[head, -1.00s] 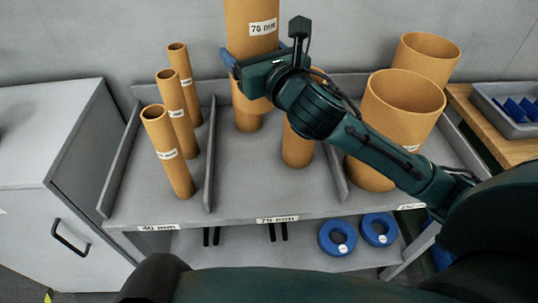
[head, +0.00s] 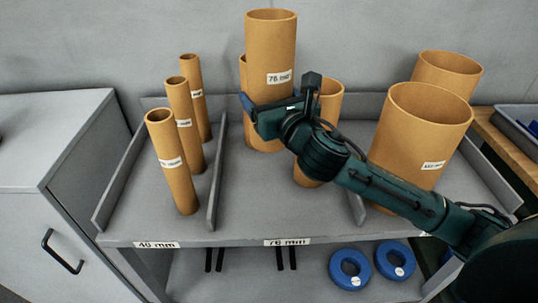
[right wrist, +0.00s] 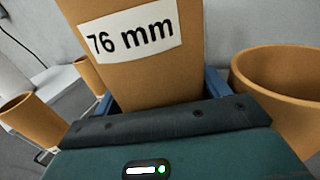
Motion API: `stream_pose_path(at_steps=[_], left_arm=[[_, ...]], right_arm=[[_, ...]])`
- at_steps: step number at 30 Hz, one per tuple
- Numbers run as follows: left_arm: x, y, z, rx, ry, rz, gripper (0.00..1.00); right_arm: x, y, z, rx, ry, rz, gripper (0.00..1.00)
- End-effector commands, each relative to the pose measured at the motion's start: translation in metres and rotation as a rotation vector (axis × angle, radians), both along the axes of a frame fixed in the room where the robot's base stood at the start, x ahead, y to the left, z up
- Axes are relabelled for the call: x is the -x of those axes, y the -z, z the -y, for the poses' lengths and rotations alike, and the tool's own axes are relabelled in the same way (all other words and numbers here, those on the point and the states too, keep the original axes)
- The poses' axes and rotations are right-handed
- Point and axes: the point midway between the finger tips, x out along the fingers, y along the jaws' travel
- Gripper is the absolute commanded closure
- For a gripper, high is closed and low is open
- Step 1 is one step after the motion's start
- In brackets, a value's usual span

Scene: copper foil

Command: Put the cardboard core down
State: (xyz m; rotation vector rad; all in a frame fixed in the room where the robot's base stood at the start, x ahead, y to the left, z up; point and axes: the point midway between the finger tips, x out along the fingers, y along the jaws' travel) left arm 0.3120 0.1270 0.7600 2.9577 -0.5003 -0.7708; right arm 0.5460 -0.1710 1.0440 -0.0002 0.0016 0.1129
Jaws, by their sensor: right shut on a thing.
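My right gripper (head: 274,98) is shut on a tan cardboard core (head: 270,45) labelled "76 mm". The core is upright in the middle section of the grey rack (head: 240,215), whose front edge also reads 76 mm. The right wrist view shows the core (right wrist: 150,75) between the blue fingers of the gripper (right wrist: 163,92). My left gripper is out of view.
Several thin cores (head: 174,165) stand in the left section, labelled 40 mm. Two wide cores (head: 418,130) stand at right. Low dividers (head: 216,175) separate the sections. Blue rings (head: 350,268) lie on the lower shelf. Bare shelf shows at the front of the middle section.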

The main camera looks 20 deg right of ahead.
Motion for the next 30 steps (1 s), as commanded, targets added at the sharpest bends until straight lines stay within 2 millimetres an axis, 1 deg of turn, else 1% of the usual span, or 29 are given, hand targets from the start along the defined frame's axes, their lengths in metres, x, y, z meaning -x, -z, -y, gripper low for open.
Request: stream_pose_path(at_steps=[1,3,6,9,12,17,20,21,24,26,30], left_arm=[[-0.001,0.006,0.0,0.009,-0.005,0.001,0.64],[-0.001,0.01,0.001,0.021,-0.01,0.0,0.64],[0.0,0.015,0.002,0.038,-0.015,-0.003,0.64],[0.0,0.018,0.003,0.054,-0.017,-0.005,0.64],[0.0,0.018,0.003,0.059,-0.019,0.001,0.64],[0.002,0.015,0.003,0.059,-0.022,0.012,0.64],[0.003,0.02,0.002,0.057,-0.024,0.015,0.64],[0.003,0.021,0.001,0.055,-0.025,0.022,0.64],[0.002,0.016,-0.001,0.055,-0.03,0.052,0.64],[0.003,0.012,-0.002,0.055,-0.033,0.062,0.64],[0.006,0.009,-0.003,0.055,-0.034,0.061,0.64]], right_arm=[[0.0,0.02,0.0,-0.001,0.002,-0.004,0.55],[0.0,0.039,0.0,-0.002,0.001,-0.004,0.55],[0.0,0.063,0.0,-0.001,0.001,-0.002,0.55],[0.0,0.082,0.0,-0.001,0.001,0.0,0.55],[0.0,0.093,0.0,0.0,0.001,0.002,0.55],[0.0,0.101,0.0,-0.001,0.001,0.002,0.55],[0.0,0.115,0.0,-0.001,0.001,0.0,0.55],[0.0,0.122,0.0,-0.001,0.002,-0.001,0.55],[0.0,0.136,0.0,-0.001,0.001,0.0,0.55],[0.0,0.14,0.0,0.0,0.001,0.001,0.55],[0.0,0.138,0.0,0.0,0.0,0.003,0.55]])
